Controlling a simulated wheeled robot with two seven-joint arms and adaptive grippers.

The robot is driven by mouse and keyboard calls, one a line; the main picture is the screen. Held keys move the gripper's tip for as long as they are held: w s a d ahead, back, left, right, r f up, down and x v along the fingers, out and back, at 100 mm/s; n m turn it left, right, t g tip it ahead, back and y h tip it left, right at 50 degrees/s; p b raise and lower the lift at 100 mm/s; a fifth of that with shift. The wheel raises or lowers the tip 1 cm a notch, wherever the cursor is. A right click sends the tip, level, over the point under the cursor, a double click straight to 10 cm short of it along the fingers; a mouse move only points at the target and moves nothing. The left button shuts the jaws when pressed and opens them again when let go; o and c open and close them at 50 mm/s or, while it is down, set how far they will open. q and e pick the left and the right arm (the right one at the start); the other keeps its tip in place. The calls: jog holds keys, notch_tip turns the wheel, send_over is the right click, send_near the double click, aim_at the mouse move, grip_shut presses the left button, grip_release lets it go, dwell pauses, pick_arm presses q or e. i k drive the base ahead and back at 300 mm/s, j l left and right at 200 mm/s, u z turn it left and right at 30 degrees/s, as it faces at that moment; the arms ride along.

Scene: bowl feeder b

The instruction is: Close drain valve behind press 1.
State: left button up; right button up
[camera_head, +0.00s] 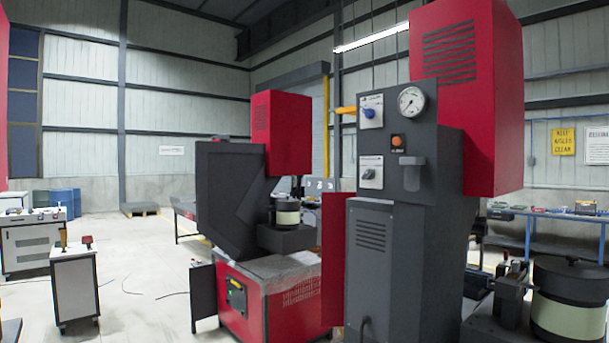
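A dark grey press (405,190) with a red upper housing (466,90) stands close on the right. Its rear panel carries a blue valve-like fitting (371,111), with a yellow handle (345,110) sticking out level to the left. I cannot tell which fitting is the drain valve, or which press is press 1. Neither of my grippers is in view.
A second red and grey press (275,300) stands further back, with an open dark door (203,292) at its left. A small white cabinet (75,285) and a workbench (30,240) are at left. Thin cables lie on the otherwise clear floor (140,265). A bowl feeder (568,316) is at lower right.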

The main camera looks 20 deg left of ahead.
aim_at(369, 174)
jog(key=u, duration=0.1)
jog(key=i+j+z, duration=0.15)
jog(key=z, duration=0.2)
jog(key=i+j+z, duration=0.15)
jog(key=j+z, duration=0.15)
jog(key=i+j+z, duration=0.1)
jog(key=j+z, duration=0.25)
